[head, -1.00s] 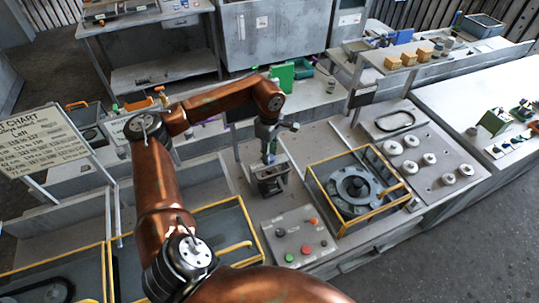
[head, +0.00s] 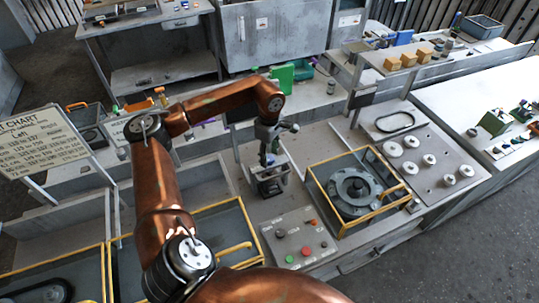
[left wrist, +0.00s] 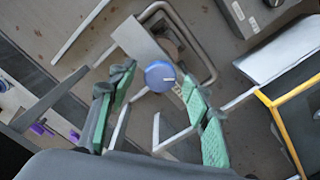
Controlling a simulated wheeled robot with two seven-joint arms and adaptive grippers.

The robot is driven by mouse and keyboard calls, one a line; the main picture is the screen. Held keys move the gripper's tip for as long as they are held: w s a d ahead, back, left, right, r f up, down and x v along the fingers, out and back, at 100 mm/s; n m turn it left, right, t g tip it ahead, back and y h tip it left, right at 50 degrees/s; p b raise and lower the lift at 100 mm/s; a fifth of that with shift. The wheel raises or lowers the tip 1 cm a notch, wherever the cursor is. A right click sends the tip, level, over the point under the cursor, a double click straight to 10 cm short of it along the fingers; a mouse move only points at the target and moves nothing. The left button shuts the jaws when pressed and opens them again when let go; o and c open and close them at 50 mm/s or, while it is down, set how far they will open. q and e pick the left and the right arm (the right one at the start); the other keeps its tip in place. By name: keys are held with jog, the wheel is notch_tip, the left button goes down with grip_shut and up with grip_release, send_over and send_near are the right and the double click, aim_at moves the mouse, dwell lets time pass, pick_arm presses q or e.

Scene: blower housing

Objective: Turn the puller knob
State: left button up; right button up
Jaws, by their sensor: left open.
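The puller knob (left wrist: 160,76) is a round blue knob with a pale mark on its face, seen in the left wrist view on top of a grey metal puller (left wrist: 150,45). My left gripper (left wrist: 158,98) is open, with its green-padded fingers on the left and right of the knob. I see gaps between pads and knob, so it does not look gripped. My right gripper is not in view.
A yellow-framed box (head: 342,230) with a round grey housing stands right of the puller. A button panel (head: 297,236) lies in front of it. Grey bins with yellow rims are at the left. A chart board (head: 40,142) stands far left.

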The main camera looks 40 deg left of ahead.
aim_at(269, 158)
pick_arm(q)
notch_tip(269, 158, up, 12)
dwell(0.6)
dwell(0.5)
